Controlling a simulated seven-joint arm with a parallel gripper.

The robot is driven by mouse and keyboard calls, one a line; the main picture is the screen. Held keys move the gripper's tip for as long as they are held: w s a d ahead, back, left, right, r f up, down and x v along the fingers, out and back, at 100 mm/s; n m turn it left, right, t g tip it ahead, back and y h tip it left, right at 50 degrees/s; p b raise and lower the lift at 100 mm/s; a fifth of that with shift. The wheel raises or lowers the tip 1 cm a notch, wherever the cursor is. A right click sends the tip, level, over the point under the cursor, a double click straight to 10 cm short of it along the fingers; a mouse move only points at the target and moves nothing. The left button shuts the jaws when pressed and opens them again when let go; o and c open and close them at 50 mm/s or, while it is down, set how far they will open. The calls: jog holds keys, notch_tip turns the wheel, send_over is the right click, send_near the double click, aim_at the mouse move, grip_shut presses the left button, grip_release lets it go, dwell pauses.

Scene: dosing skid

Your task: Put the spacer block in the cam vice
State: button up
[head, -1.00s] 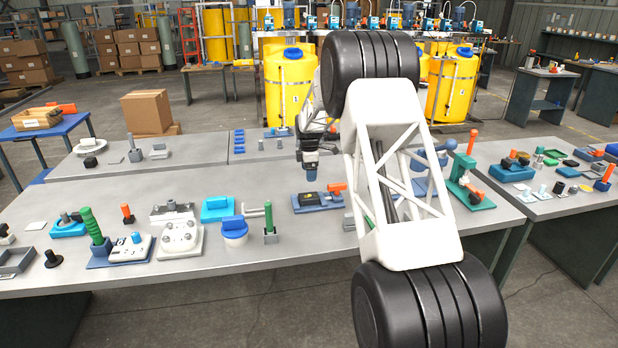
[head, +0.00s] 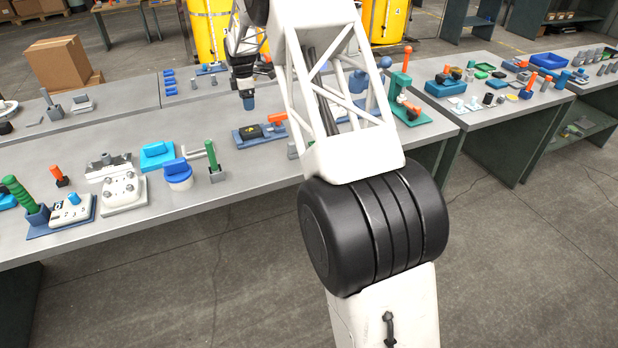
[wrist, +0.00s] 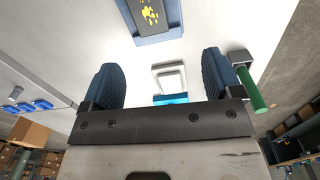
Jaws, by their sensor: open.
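A small grey block (head: 292,149) stands right of the fixture, partly hidden by my arm.
A green-handled clamp (head: 213,157) stands near the front edge, also in the wrist view (wrist: 251,88). A blue-topped round part (head: 178,175), a cyan fixture (head: 157,156) and a white plate (head: 123,194) lie left of it. The front centre of the bench is clear.

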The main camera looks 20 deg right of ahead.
jog(key=s+a+r+m, duration=0.1)
jog(key=s+r+m, duration=0.2)
jog(key=s+r, duration=0.6)
jog(key=s+a+r+m+t, duration=0.1)
jog(key=s+r+m, duration=0.3)
jog(key=s, duration=0.9)
jog(key=s+a+r+m, duration=0.1)
jog(key=s+r, duration=0.7)
jog(key=s, duration=0.3)
jog(key=s+f+m, duration=0.2)
jog(key=s+m, duration=0.2)
jog(key=s, duration=1.4)
jog(key=s+f+m+t, duration=0.1)
jog(key=s+m, duration=0.4)
jog(key=s, duration=1.3)
jog(key=shift+s+a+f, duration=0.2)
jog(key=shift+a+f, duration=0.2)
jog(key=shift+f, duration=0.15)
jog(key=shift+c, duration=0.3)
